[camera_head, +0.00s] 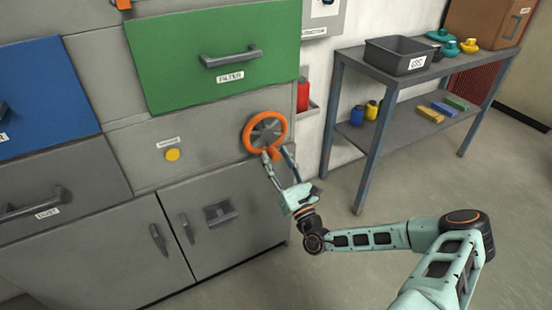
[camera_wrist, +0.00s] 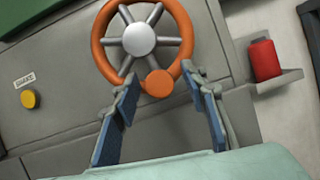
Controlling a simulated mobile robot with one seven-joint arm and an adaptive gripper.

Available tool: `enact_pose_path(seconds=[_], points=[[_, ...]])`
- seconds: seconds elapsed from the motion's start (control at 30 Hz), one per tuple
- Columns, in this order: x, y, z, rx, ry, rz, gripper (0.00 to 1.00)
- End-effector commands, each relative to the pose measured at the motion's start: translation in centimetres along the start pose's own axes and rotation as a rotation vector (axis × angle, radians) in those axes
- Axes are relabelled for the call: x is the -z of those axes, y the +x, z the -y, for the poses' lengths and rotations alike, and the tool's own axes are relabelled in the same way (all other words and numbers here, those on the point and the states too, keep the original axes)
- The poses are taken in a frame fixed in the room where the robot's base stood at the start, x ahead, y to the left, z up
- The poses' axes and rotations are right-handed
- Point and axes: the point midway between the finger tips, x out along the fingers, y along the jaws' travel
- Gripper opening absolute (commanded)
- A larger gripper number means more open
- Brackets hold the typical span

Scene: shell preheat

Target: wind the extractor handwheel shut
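The extractor handwheel (camera_head: 283,122) is an orange ring with grey spokes on the grey cabinet front, below the right end of the green drawer. In the wrist view the handwheel (camera_wrist: 184,72) shows a silver hub and a round orange knob (camera_wrist: 159,83) at the bottom of its rim. My gripper (camera_head: 273,153) is just below the wheel and points up at it. In the wrist view my gripper (camera_wrist: 167,95) is open, with its blue-padded fingers to the left and right of the knob. I cannot tell whether either finger touches the rim.
A yellow button (camera_head: 172,155) sits left of the wheel. A red canister (camera_head: 303,95) stands on a small wall shelf to the right. The green drawer (camera_head: 190,80) is above, and a metal shelf table (camera_head: 345,62) stands at right. The floor between is clear.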

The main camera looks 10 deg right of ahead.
Motion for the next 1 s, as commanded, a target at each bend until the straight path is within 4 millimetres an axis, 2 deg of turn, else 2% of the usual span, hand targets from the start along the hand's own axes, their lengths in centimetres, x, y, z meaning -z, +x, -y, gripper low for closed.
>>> enact_pose_path(seconds=[0.3,0.67,1.0], points=[[-0.02,0.32,-0.05,-0.001,0.000,0.000,0.40],[-0.02,0.28,-0.05,-0.001,0.000,0.000,0.00],[-0.03,0.25,0.03,-0.002,-0.003,0.000,0.00]])
